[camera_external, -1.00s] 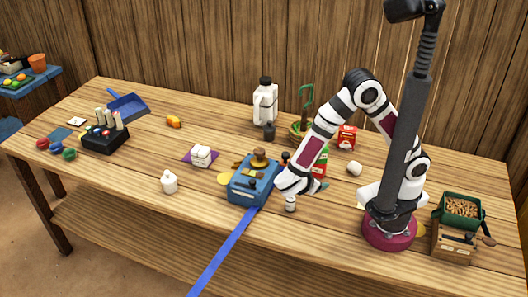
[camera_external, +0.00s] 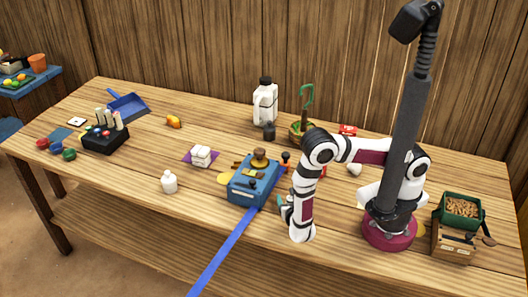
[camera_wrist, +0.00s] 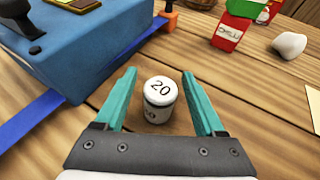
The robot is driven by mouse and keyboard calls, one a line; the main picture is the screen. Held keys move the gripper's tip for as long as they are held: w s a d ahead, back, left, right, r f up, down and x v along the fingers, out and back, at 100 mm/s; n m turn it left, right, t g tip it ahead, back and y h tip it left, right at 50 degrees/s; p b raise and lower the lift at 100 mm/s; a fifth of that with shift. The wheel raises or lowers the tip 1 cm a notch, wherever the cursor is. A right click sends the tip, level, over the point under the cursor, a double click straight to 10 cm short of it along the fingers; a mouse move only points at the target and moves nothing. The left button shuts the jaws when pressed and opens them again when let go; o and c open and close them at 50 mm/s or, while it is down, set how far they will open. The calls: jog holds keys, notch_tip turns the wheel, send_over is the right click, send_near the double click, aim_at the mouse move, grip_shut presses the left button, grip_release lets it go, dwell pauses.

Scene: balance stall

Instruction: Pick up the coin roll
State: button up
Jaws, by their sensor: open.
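In the external view my gripper (camera_external: 284,203) is low by the front of the table, just right of the blue box. The coin roll is hidden behind my arm there.
The blue box (camera_external: 247,190) with a blue strap (camera_external: 222,252) stands close to the left of my gripper. A red and green packet (camera_wrist: 230,31) and a white lump (camera_wrist: 289,45) lie farther back on the right. Bare table lies between them and my gripper.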

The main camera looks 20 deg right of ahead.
jog(key=shift+w+d+f, duration=0.1)
jog(key=shift+w+f, duration=0.05)
jog(key=shift+w, duration=0.15)
grip_shut()
dwell(0.4)
